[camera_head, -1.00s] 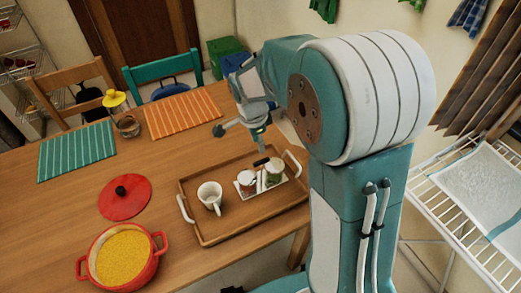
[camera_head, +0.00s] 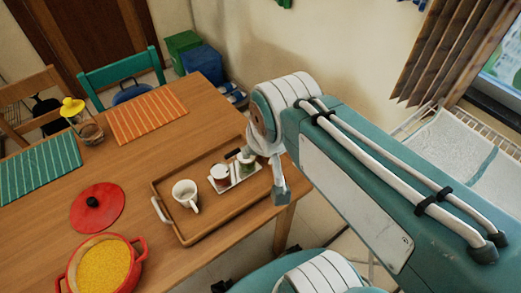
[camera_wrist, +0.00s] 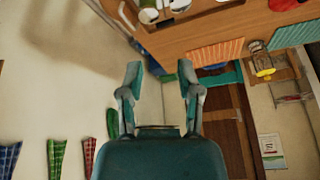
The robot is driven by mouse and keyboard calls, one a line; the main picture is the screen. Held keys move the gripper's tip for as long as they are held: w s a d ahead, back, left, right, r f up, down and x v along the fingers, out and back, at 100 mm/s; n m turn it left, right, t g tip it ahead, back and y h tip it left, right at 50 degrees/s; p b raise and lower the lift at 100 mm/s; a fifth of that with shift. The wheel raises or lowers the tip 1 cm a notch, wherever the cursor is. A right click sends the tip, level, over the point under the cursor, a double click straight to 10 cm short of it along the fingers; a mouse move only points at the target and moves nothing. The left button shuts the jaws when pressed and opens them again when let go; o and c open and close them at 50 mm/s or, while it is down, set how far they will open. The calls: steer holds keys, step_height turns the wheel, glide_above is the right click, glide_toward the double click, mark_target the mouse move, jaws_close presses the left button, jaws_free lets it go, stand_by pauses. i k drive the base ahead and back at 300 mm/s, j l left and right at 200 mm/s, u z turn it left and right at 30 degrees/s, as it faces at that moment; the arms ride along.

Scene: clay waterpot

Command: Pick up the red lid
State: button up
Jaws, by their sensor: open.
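The red lid (camera_head: 108,213), round with a black knob, lies on the wooden table in the head view, just behind the red pot (camera_head: 138,262). A red patch cut off by the top edge of the wrist view looks like the lid (camera_wrist: 284,4). My gripper (camera_wrist: 160,74) is open, with nothing between its fingers. In the head view it is partly hidden by my arm, by the right end of the brown tray, well to the right of the lid and apart from it.
The brown tray (camera_head: 197,236) holds a white mug (camera_head: 185,192) and small jars, between my gripper and the lid. The pot holds yellow food. An orange mat (camera_head: 148,117), a green mat (camera_head: 38,168) and a yellow-topped glass jar (camera_head: 90,131) are farther back. Bare table surrounds the lid.

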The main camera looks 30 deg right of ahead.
mark_target(99, 206)
steer(key=k+j+u, duration=0.15)
steer(key=u, duration=0.9)
steer(key=l+u, duration=0.15)
steer(key=u, duration=0.25)
steer(key=l+u, duration=0.1)
steer(key=u, duration=0.25)
steer(key=i+l, duration=0.05)
